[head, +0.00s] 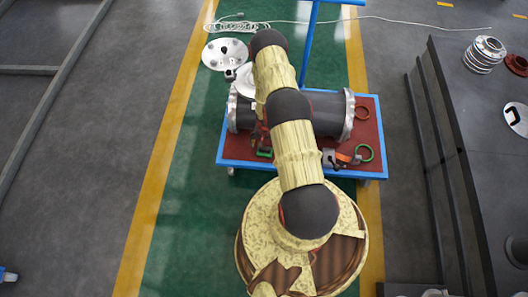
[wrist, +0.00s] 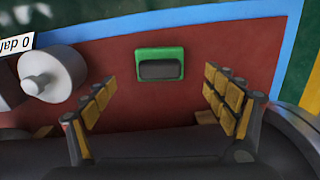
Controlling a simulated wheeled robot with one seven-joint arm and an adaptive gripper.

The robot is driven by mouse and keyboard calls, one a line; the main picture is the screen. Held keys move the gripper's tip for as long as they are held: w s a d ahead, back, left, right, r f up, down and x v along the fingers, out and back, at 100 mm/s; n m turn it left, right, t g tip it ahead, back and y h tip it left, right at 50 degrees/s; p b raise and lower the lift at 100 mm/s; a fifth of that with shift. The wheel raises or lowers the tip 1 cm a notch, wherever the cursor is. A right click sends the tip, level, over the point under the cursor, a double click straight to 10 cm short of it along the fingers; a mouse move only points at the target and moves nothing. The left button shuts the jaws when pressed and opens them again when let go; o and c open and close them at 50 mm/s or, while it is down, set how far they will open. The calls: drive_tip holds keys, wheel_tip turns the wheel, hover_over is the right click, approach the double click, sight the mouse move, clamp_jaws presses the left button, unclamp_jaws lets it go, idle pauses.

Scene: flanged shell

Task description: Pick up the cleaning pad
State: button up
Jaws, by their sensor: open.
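The cleaning pad, a small green block with a dark grey top (wrist: 160,66), lies flat on the red cart top in the wrist view. In the head view a bit of green (head: 264,153) shows near the cart's front edge, partly hidden by my arm. My gripper (wrist: 160,94) is open and empty, with its yellow-padded fingers spread to the left and right of the pad's line. The pad shows between and beyond the fingertips, apart from both. In the head view my gripper is mostly hidden behind my arm.
The blue-rimmed cart (head: 226,163) carries a grey flanged shell (head: 328,112). An orange-and-black tool (head: 347,160) and a green ring (head: 365,153) lie to the right. A pale cylindrical part (wrist: 52,74) stands left of the pad. A dark bench (head: 470,130) is at right.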

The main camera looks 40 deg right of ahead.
sight(265, 149)
drive_tip(key=f+b, duration=0.1)
drive_tip(key=f, duration=0.2)
drive_tip(key=f+b, duration=0.2)
drive_tip(key=f, duration=0.1)
drive_tip(key=shift+w+d+f, duration=0.1)
drive_tip(key=shift+d+f, duration=0.1)
drive_tip(key=shift+f, duration=0.05)
drive_tip(key=shift+c, duration=0.4)
drive_tip(key=shift+r, duration=0.1)
drive_tip(key=c, duration=1.5)
